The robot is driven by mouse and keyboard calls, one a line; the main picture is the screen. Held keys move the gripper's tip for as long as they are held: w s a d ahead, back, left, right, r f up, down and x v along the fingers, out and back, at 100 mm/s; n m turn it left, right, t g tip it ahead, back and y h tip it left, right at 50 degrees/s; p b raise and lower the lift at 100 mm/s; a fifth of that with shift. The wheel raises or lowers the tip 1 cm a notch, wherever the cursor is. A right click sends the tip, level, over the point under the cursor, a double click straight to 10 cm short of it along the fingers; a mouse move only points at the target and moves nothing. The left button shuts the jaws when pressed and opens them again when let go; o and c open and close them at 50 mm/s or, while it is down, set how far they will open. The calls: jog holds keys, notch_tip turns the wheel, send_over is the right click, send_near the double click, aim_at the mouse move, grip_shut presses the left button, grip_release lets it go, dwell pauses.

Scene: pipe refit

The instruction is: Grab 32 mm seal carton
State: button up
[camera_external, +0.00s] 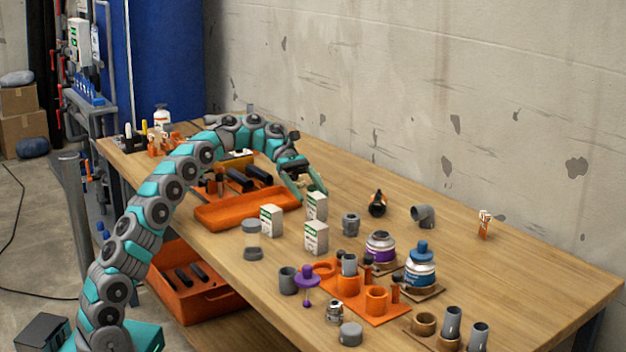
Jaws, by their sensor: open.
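Three small white cartons with green markings stand upright near the middle of the wooden table: a left carton (271,221), a back carton (316,208) and a front carton (316,238). Their print is too small to read, so I cannot tell which is the 32 mm seal carton. My gripper (309,188) is open, its teal fingers pointing down just above and behind the back carton. I cannot tell whether the fingers touch that carton. A small tan thing shows between or behind the fingers, too small to identify.
An orange tray (225,212) lies left of the cartons. A grey fitting (351,224), a purple-labelled jar (380,249), a blue-capped jar (421,266) and an orange holder board (388,308) stand to the right and front. The table's far right is mostly clear; a concrete wall stands behind.

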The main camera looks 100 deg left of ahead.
aim_at(322, 205)
jog(key=x, duration=0.5)
jog(key=shift+w+f, duration=0.2)
jog(key=shift+w, duration=0.25)
jog(key=shift+c, duration=0.3)
grip_shut()
